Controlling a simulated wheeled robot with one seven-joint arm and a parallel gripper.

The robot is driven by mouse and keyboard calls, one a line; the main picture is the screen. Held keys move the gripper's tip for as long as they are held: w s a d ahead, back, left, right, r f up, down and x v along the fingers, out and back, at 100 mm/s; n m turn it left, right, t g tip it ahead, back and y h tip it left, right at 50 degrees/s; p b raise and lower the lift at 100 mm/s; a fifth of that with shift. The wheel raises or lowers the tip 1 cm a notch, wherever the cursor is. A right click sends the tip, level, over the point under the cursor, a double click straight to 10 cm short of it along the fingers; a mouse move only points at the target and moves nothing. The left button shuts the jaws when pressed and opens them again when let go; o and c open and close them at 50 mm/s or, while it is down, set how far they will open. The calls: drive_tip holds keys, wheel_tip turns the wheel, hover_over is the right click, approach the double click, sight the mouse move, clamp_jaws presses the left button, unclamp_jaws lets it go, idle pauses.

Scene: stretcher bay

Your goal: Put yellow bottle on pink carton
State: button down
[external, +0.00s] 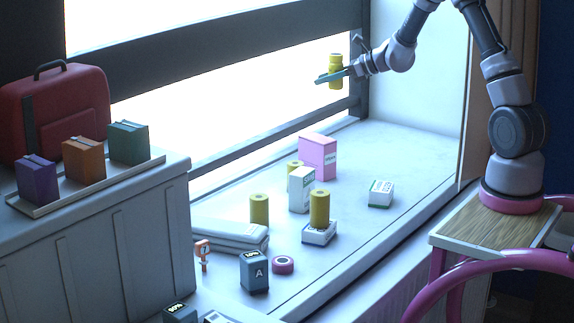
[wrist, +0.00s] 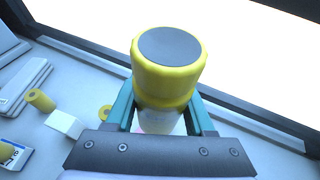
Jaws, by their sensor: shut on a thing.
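A yellow bottle (external: 336,64) is held upright between the teal fingers of my gripper (external: 332,76), high above the sill. In the wrist view the bottle (wrist: 168,75) has a dark grey top and fills the space between the fingers of my gripper (wrist: 162,108). The pink carton (external: 317,157) stands upright on the sill, below the held bottle in the external picture and apart from it. In the wrist view the held bottle hides most of what lies beneath; only a faint pinkish patch shows below it.
Another white carton (external: 380,193) lies right. The window frame (external: 357,60) is close to my gripper.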

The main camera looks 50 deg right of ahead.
drive_tip(key=w+a+m+h, duration=0.1)
drive_tip(key=w+m+h, duration=0.15)
drive_tip(key=w, duration=0.25)
hover_over(309, 136)
drive_tip(key=shift+t+h, duration=0.25)
drive_tip(key=shift+t, duration=0.05)
wheel_tip(309, 136, down, 11)
drive_tip(key=shift+w, duration=0.1)
drive_tip(key=shift+d+f, duration=0.1)
drive_tip(key=shift+f, duration=2.15)
drive_tip(key=shift+f, duration=0.1)
drive_tip(key=shift+c, duration=1.3)
unclamp_jaws()
